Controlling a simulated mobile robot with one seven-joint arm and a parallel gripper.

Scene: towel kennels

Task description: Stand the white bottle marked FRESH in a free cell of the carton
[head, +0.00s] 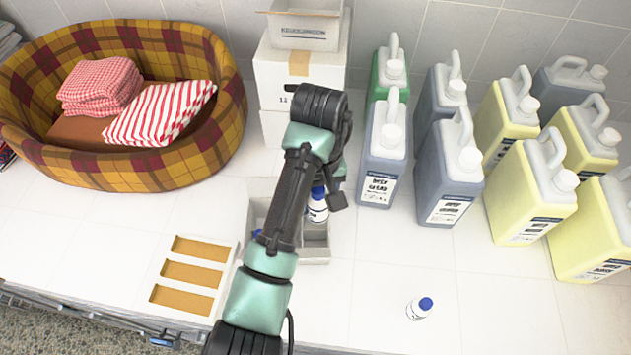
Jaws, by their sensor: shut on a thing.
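My gripper (324,190) is mostly hidden behind my arm. It is shut on a white bottle with a blue cap (317,208), over the right part of the grey carton (318,259). I cannot tell whether the bottle's base is inside a cell or above it. Its label is too small to read. Inside the carton at the left, a bit of blue (256,232) shows beside my arm, perhaps another cap. Much of the carton is hidden by my arm. Another white bottle with a blue cap (419,309) stands on the table at the right front; its marking is unreadable.
Several large jugs (450,190) fill the right back. White boxes (298,70) are stacked behind my gripper. A plaid basket (190,165) with folded towels stands at the left. A white tray with brown slots (231,262) lies left of my arm. The front right table is mostly clear.

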